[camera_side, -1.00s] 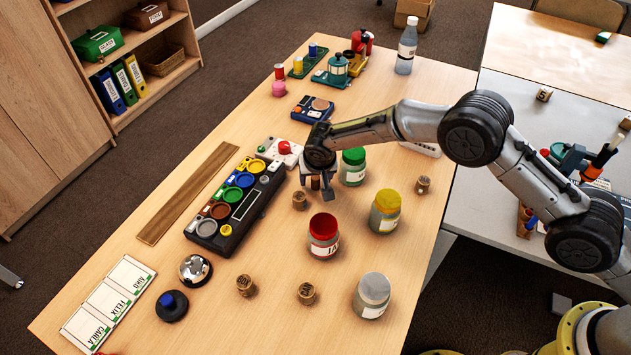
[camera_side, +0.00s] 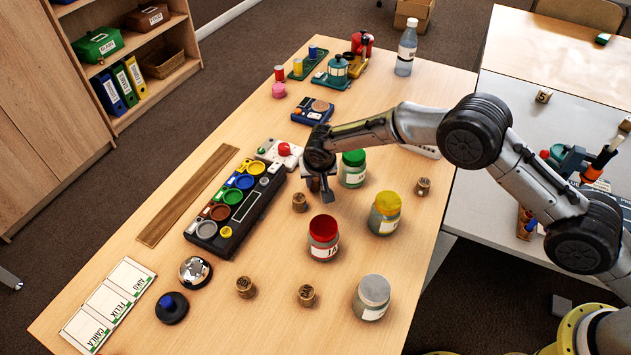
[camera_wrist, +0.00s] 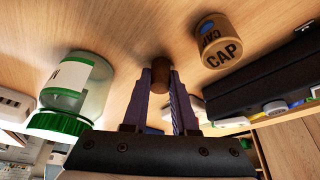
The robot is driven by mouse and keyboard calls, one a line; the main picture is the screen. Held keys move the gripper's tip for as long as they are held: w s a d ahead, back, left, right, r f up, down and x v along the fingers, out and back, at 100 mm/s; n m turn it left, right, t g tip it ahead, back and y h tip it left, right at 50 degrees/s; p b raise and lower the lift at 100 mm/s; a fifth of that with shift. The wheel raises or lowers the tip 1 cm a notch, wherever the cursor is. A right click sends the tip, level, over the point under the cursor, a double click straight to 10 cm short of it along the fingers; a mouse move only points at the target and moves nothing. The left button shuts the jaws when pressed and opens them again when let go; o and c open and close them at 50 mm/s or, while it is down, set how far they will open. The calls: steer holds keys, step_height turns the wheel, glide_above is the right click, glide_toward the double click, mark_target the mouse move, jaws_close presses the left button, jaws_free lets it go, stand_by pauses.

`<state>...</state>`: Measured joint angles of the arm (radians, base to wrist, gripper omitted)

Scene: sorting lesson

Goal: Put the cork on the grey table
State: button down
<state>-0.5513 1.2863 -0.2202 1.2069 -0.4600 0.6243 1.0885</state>
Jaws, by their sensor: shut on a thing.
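My gripper (camera_side: 318,184) is over the wooden table, left of the green-lidded jar (camera_side: 353,168). In the wrist view my gripper (camera_wrist: 160,85) has its two fingers closed on a small plain brown cork (camera_wrist: 160,70). The cork shows only partly in the side view, between the fingers. I cannot tell whether it touches the wooden tabletop.
A wooden piece marked CAP (camera_wrist: 219,42) stands beside my fingers. The red-lidded jar (camera_side: 323,238), yellow-lidded jar (camera_side: 385,212) and black sorting tray (camera_side: 241,221) are close by. A numbered block (camera_side: 543,96) and tools (camera_side: 572,160) occupy parts of the grey table.

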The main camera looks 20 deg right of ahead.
mark_target(315, 179)
steer(key=shift+r, duration=0.4)
step_height(315, 179, up, 3)
steer(key=shift+w+f, duration=0.1)
steer(key=shift+f, duration=0.1)
steer(key=s+d+r, duration=0.6)
steer(key=s+r, duration=0.4)
steer(key=s, duration=0.3)
steer(key=d+m+h, duration=0.1)
steer(key=d+m, duration=0.1)
steer(key=d, duration=1.5)
steer(key=s+d+f+n+y, duration=0.1)
steer(key=s+d+f+n, duration=0.2)
steer(key=s+d, duration=0.3)
steer(key=shift+s+d+f+n+y, duration=0.25)
steer(key=shift+s+n+y, duration=0.15)
steer(key=shift+n, duration=0.2)
